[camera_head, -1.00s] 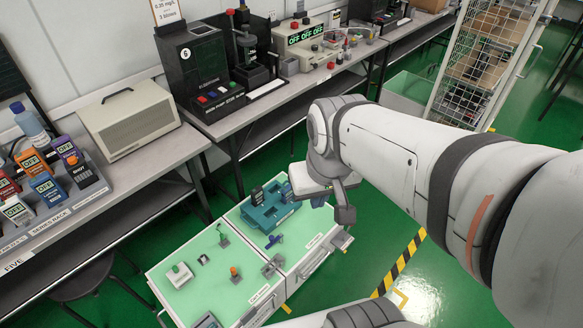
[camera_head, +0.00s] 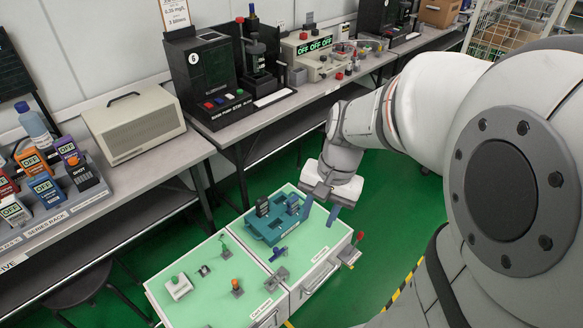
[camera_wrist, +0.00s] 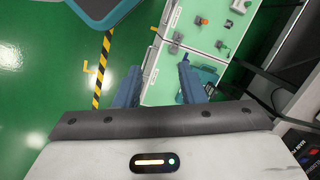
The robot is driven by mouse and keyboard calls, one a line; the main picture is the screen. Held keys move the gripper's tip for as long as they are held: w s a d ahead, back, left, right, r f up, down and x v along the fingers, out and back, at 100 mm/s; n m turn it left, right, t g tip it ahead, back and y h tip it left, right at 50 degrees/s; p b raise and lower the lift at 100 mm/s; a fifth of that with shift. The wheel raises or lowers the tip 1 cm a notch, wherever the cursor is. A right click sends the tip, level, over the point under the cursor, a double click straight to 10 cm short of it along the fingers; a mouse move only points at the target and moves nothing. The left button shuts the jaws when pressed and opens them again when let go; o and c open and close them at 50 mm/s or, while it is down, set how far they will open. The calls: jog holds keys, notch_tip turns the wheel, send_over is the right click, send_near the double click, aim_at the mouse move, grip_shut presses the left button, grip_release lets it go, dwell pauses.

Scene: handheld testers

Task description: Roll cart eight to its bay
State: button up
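Two carts with pale green tops stand side by side on the floor. The right cart (camera_head: 318,236) carries a teal fixture (camera_head: 272,222) and a small blue part (camera_head: 278,255). The left cart (camera_head: 205,300) carries small parts, including an orange-topped one (camera_head: 236,286). Their front labels are too small to read surely, so I cannot tell which is cart eight. My gripper (camera_head: 320,213) is by the right cart's far right part, its blue fingers pointing down. In the wrist view my gripper (camera_wrist: 158,66) is open, with nothing held between its fingers. Contact with the cart cannot be told.
A lever with a red knob (camera_head: 358,239) stands at the right cart's front right corner. A workbench (camera_head: 180,152) with testers runs along the wall behind the carts. Yellow-black floor tape (camera_wrist: 103,62) and open green floor lie in front.

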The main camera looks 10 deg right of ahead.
jog(key=w+d+f+m+g+y+b, duration=0.1)
jog(key=w+f+m+y+b, duration=0.2)
jog(key=f, duration=0.4)
jog(key=w+d+f+m+g+y+b, duration=0.1)
jog(key=w+d+f+m+b, duration=0.15)
jog(key=f+m, duration=0.35)
jog(key=m+t+y+b, duration=0.7)
jog(key=m+t+b, duration=0.7)
jog(key=m, duration=1.4)
send_near(324, 278)
jog(key=w+a+g+b, duration=0.2)
jog(key=g+b, duration=0.1)
jog(key=x, duration=0.3)
jog(key=b+x, duration=0.1)
jog(key=x, duration=0.3)
jog(key=shift+w+r, duration=0.1)
jog(key=shift+w, duration=0.25)
jog(key=shift+c, duration=0.6)
grip_shut()
